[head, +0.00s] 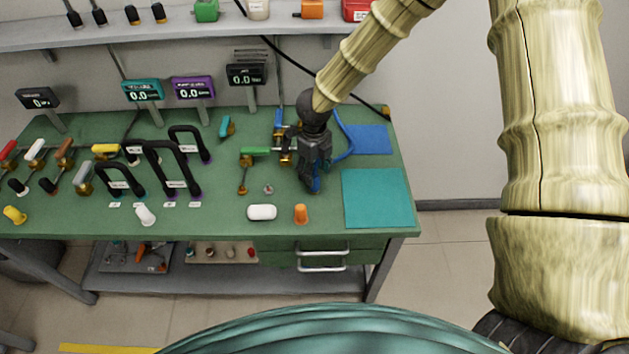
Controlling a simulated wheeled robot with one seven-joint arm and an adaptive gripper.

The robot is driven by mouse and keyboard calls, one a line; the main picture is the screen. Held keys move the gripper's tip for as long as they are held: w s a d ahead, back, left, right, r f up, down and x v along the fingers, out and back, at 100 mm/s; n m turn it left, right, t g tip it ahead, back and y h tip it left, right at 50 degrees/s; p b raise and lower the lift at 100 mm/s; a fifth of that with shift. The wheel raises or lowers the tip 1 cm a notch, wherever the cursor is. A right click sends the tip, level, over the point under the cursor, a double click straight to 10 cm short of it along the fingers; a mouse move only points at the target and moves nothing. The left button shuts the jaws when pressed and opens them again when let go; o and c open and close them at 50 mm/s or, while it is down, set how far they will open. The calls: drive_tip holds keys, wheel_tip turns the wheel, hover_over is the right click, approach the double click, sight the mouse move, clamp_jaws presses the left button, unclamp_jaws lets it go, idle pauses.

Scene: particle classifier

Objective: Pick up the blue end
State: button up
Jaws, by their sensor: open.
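My gripper (311,187) is dark grey and points down over the right part of the green bench. It is open. A small blue piece (316,184) shows at its fingertips, largely hidden by the fingers; I cannot tell whether they touch it. A blue hose (349,140) curves down just right of the gripper, and its lower part is hidden behind the gripper. A blue valve handle (278,119) stands behind and left of the gripper. I cannot tell which blue part is the blue end.
A green-handled valve (255,152) stands left of the gripper. A white capsule-shaped piece (262,212) and an orange piece (301,214) lie in front. Black handles (163,168) stand left.

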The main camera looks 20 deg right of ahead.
sight(314, 175)
drive_tip(key=shift+s+f+p, duration=0.1)
drive_tip(key=shift+f+p, duration=0.8)
drive_tip(key=shift+f, duration=1.5)
drive_tip(key=shift+c, duration=0.2)
drive_tip(key=c, duration=1)
